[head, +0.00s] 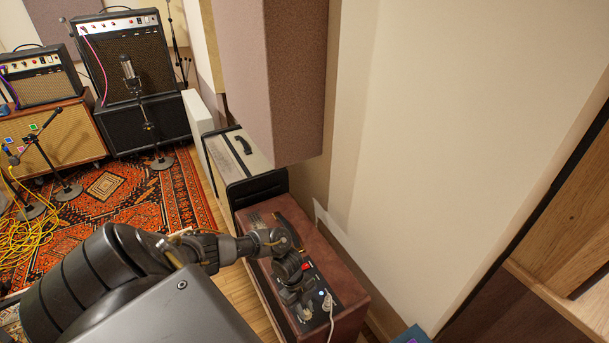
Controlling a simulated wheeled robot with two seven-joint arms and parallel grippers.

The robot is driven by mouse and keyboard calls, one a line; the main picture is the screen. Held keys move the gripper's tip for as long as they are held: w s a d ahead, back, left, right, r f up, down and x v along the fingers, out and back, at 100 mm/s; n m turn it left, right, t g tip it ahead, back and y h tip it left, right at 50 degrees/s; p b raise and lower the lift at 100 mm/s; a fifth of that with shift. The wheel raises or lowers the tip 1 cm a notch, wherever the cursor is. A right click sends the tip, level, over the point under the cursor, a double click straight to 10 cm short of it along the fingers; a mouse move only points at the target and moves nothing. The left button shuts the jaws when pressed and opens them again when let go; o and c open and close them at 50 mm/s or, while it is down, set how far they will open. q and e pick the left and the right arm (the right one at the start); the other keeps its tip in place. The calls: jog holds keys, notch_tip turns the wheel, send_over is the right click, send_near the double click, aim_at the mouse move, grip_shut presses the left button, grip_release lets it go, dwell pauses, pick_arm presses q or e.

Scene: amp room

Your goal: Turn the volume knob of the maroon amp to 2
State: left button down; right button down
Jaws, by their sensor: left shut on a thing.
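The maroon amp (332,258) stands against the wall at the lower middle of the head view, with a dark control panel (322,281) on its top. My left arm reaches in from the lower left. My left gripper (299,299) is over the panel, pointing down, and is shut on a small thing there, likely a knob. The gripper hides that knob, so its setting and label cannot be read. A red part, a white-blue spot and a plugged cable (331,318) show on the panel near the gripper. My right gripper is not in view.
A cream amp with a black handle (243,145) stands just behind the maroon one. A mauve wall panel (275,80) hangs above. Mic stands (150,125), black amps (128,55), yellow cables (30,232) and a patterned rug (115,200) lie to the left.

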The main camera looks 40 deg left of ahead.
pick_arm(q)
jog(key=shift+m, duration=0.3)
jog(key=c, duration=1.3)
grip_release()
jog(key=shift+o, duration=0.2)
jog(key=v, duration=1)
jog(key=shift+r, duration=0.4)
jog(key=shift+w, duration=0.15)
